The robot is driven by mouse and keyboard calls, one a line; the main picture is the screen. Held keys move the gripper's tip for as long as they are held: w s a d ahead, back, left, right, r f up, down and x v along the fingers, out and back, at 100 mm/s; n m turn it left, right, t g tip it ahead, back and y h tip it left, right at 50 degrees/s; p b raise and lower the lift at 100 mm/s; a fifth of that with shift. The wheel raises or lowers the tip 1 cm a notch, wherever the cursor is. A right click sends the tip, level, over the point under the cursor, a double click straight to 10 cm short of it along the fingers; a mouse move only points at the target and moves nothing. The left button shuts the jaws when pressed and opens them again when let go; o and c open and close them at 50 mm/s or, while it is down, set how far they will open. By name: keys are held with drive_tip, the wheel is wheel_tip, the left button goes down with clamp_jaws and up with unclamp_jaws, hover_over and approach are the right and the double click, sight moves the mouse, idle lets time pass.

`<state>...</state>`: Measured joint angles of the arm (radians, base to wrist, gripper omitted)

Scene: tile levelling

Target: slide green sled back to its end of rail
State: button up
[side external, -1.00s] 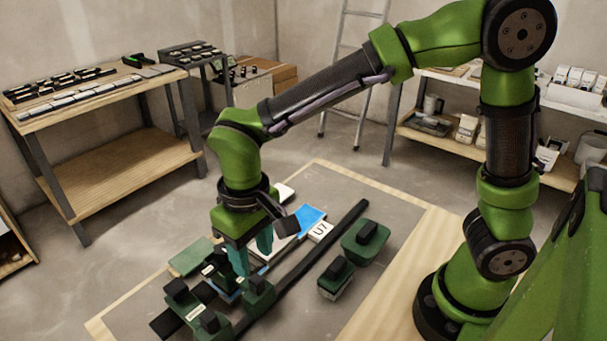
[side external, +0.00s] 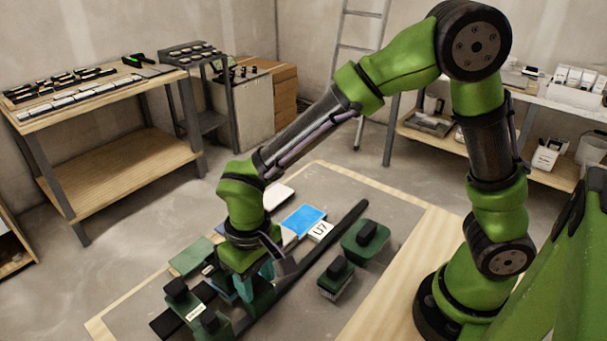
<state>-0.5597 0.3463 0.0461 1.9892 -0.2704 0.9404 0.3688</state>
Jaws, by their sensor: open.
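A dark rail (side external: 336,227) runs diagonally across the grey work board. A green sled (side external: 262,304) sits at the near part of the rail; my gripper covers its top and dark knob. My gripper (side external: 254,283) points down at this sled with its teal fingers open, one on either side as far as I can see. Whether the fingers touch the sled is hidden.
Green blocks with black knobs stand right of the rail, one larger (side external: 366,241) and one smaller (side external: 335,280). More green and black pieces (side external: 190,306) crowd the near left. A blue tile (side external: 303,220) and a white block marked U7 (side external: 320,232) lie behind.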

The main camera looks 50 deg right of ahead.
drive_tip(key=c, duration=0.9)
drive_tip(key=shift+o, duration=0.2)
drive_tip(key=shift+w+d, duration=0.1)
drive_tip(key=shift+d, duration=17.25)
drive_tip(key=o, duration=0.9)
drive_tip(key=shift+c, duration=0.2)
wheel_tip(320, 180, up, 7)
